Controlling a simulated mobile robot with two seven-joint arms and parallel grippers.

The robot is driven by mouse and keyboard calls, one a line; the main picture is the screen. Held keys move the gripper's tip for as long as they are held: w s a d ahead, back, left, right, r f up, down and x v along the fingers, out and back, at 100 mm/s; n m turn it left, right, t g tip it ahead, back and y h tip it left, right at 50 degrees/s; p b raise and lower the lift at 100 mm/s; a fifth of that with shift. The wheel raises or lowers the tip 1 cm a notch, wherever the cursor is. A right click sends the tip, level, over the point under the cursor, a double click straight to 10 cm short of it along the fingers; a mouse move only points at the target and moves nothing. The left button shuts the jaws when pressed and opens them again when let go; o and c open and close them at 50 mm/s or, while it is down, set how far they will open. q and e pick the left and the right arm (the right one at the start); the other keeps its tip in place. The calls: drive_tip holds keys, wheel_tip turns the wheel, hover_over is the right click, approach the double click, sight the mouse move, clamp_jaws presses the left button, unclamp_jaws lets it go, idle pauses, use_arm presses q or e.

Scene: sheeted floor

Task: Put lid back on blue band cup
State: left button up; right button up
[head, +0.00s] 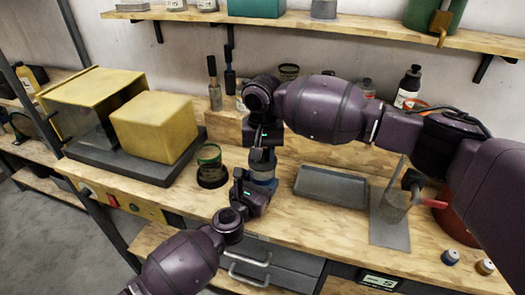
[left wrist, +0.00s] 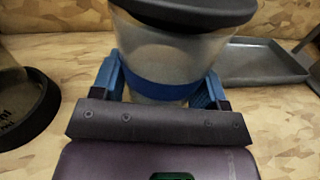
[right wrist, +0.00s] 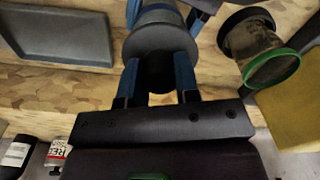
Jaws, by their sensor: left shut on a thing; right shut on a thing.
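The blue band cup (left wrist: 160,50) is translucent with a blue band and stands upright on the bench. My left gripper (left wrist: 165,88) is shut around it at band height; in the head view that gripper (head: 258,190) comes in from the front. The black lid (left wrist: 185,10) lies over the cup's mouth, about level; I cannot tell whether it is fully seated. My right gripper (right wrist: 158,65) is shut on the lid from above. In the head view the right gripper (head: 263,155) hides most of the lid, and the cup (head: 264,180) shows below it.
A green-rimmed cup (head: 209,156) with a wide black base stands left of the blue band cup. A grey tray (head: 330,186) lies to the right. A yellow block (head: 153,126) sits at the left on a dark slab. Bottles and brushes stand along the back ledge.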

drive_tip(key=shift+f, duration=0.3)
drive_tip(key=o, duration=0.9)
drive_tip(key=shift+o, duration=0.2)
drive_tip(key=shift+r, duration=0.1)
wheel_tip(320, 180, up, 12)
use_arm(q)
drive_tip(key=o, duration=1.3)
drive_tip(key=shift+o, duration=0.2)
